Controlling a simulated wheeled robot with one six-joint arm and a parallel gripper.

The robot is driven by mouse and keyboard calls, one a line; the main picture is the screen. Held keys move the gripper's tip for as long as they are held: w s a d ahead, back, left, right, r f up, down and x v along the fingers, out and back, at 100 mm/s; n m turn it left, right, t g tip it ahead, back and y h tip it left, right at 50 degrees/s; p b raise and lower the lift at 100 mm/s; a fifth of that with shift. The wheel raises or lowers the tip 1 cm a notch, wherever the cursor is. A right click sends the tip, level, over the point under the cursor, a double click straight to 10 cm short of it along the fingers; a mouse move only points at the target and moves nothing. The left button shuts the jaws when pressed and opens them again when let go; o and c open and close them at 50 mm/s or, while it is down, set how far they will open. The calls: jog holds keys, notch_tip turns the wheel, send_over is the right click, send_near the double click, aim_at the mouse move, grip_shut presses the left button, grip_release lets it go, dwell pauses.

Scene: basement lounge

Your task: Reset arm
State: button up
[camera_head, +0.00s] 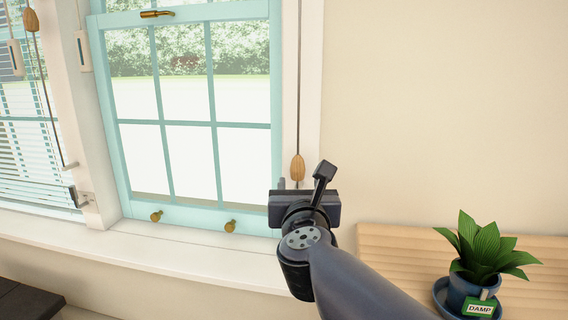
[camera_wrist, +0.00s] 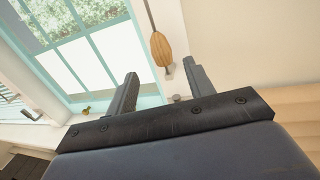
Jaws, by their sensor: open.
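My gripper (camera_wrist: 160,85) is open and empty in the wrist view, its two fingers apart and pointing toward the window wall. In the head view my gripper (camera_head: 322,172) is raised in front of the right side of the window frame, above the sill. A wooden cord pull (camera_head: 297,168) hangs on a dark cord just behind and left of it. In the wrist view the wooden pull (camera_wrist: 161,48) shows beyond the gap between the fingers. No contact with it is visible.
A teal sash window (camera_head: 190,125) has brass knobs along its bottom rail. A white sill (camera_head: 150,250) runs below. A potted plant (camera_head: 485,250) with a "DAMP" tag stands on a slatted wooden surface (camera_head: 395,245) at right. Blinds (camera_head: 25,150) hang at far left. The right wall is bare.

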aim_at(298, 159)
jog(key=w+b, duration=0.1)
jog(key=w, duration=0.9)
jog(key=shift+w+f, duration=0.15)
jog(key=shift+w, duration=0.2)
notch_tip(298, 159, up, 2)
jog(key=shift+r+p, duration=0.2)
jog(key=shift+p, duration=0.95)
notch_tip(298, 159, up, 33)
jog(key=p, duration=3.5)
jog(key=shift+s+p, duration=0.1)
jog(key=shift+p, duration=0.2)
